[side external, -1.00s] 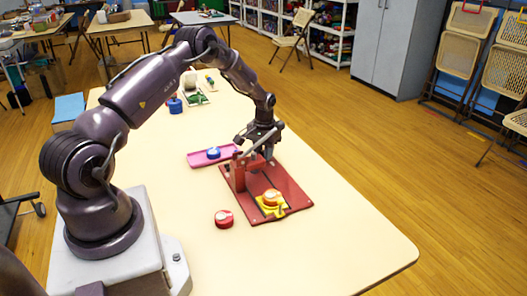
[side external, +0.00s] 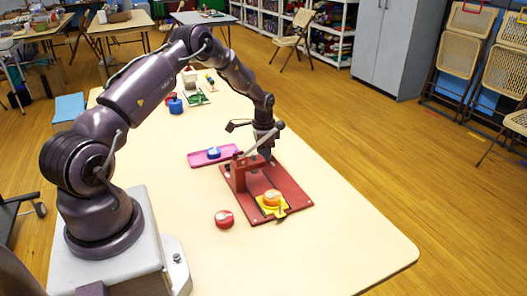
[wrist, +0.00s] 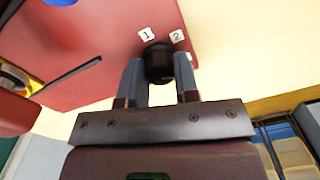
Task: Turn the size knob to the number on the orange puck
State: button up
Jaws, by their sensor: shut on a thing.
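The dark round size knob (wrist: 158,62) shows in the wrist view on the red board (wrist: 95,40), beside white labels reading 1 (wrist: 146,34) and 2 (wrist: 177,37). My gripper (wrist: 159,78) is shut on the knob, one finger on each side. I cannot tell which way the knob points. In the side view, my gripper (side external: 265,153) reaches down at the far end of the red board (side external: 240,207), behind the lever, and the knob is hidden. The orange puck (side external: 272,198) sits on a yellow holder (side external: 264,209) on that board. Its number is too small to read.
A pink tray (side external: 199,160) with a blue puck (side external: 214,153) lies to the left. A red puck (side external: 224,219) lies on the table in front. The table's right side is clear.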

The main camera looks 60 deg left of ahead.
jog(key=shift+m, duration=0.6)
jog(key=o, duration=0.9)
jog(key=shift+o, duration=0.2)
notch_tip(320, 180, up, 13)
jog(key=shift+d, duration=0.15)
